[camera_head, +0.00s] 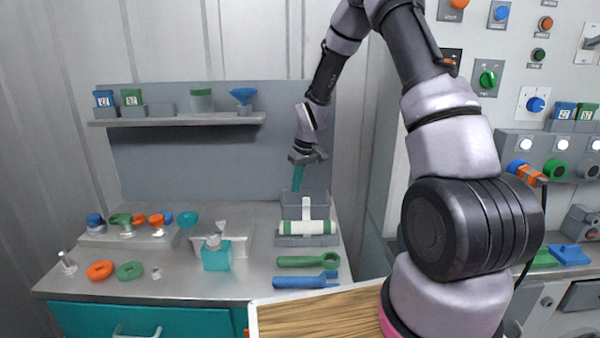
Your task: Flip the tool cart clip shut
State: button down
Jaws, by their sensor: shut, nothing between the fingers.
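My gripper (297,185) has teal fingers that are shut and empty. It points down just above the back of a grey holder (307,241) at the right end of the cart top. A white and green cylinder (306,227) lies across this holder. A grey upright plate (291,206) with a white upright bar stands behind the cylinder and looks like the raised clip. The fingertips are close to the plate's top edge; I cannot tell whether they touch it.
Green (302,261) and blue (306,281) wrenches lie in front of the holder. A teal box (216,258) stands to the left. A shelf (180,118) with small containers is on the back panel. A control panel (545,90) is at the right.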

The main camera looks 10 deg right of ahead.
aim_at(306, 209)
jog(key=shift+s+d+f, duration=0.2)
jog(key=shift+s, duration=0.35)
jog(key=shift+s+d+f, duration=0.15)
jog(key=shift+s+f, duration=0.1)
jog(key=shift+s, duration=0.35)
jog(key=shift+s+d+f, duration=0.2)
jog(key=shift+s, duration=0.35)
